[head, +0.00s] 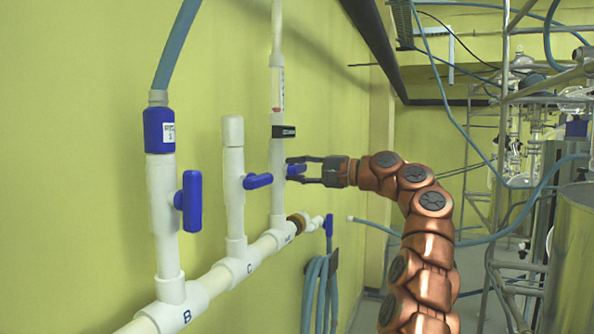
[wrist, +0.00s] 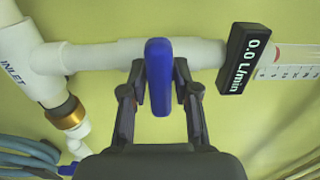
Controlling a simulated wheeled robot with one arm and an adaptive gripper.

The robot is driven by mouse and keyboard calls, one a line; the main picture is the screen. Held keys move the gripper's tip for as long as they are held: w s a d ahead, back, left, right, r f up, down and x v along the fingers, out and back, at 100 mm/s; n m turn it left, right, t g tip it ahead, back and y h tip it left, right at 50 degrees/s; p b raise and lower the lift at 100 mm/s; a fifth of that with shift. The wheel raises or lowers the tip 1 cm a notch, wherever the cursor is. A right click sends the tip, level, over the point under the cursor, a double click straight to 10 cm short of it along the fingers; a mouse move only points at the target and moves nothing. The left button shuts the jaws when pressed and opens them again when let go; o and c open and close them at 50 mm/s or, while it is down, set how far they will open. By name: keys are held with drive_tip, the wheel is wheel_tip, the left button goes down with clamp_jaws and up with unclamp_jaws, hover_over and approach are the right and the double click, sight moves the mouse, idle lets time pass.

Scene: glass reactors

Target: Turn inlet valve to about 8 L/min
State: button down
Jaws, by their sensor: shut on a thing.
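The inlet valve has a blue handle (head: 296,170) on the white vertical pipe farthest along the wall. In the wrist view the blue handle (wrist: 159,78) stands between the two dark fingers of my gripper (wrist: 160,92), which is shut on it. In the head view my gripper (head: 297,170) reaches the handle from the right. The handle lies across the pipe. The flow display (wrist: 238,58) reads 0.0 L/min; it also shows edge-on in the head view (head: 284,132). The pipe tee (wrist: 30,58) is marked INLET.
Pipe C has a blue handle (head: 258,181) left of my gripper; pipe B has another (head: 190,201) nearer. A coiled blue hose (head: 320,290) hangs below right. Glassware on a metal frame (head: 500,130) stands right. A clear flow tube (wrist: 290,62) lies beyond the display.

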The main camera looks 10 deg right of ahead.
drive_tip(key=shift+n, duration=0.6)
drive_tip(key=n, duration=0.5)
drive_tip(key=shift+f, duration=0.1)
drive_tip(key=shift+n, duration=1.5)
drive_tip(key=c, duration=1)
unclamp_jaws()
drive_tip(key=shift+s+d, duration=0.1)
